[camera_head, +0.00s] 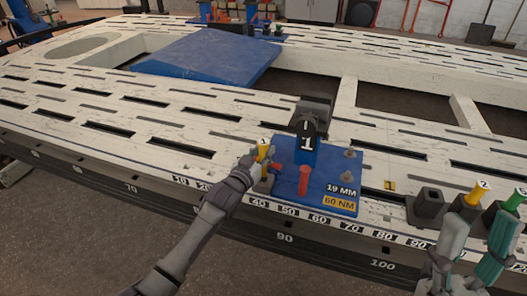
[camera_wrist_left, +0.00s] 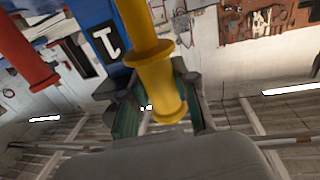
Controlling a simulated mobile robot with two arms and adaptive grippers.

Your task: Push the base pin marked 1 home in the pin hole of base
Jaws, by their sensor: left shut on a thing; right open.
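My left gripper (camera_head: 257,163) is shut on a yellow flanged pin (camera_head: 264,151) at the left edge of the blue base (camera_head: 318,202). The left wrist view shows the yellow pin (camera_wrist_left: 156,75) between the fingers. A small label on its head is hard to read in the head view. The base carries a block marked 1 (camera_head: 307,146), a red pin (camera_head: 303,180) and grey studs. The pin hole is hidden by the gripper and pin, so I cannot tell how deep the pin sits. My right gripper (camera_head: 478,222) is open at the lower right.
A yellow pin marked 2 (camera_head: 478,193) and a green pin (camera_head: 516,199) stand near my right gripper. A grey holder (camera_head: 428,206) stands left of them, with a small yellow tag (camera_head: 389,185) nearby. The slotted white bench (camera_head: 115,128) is mostly clear on the left.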

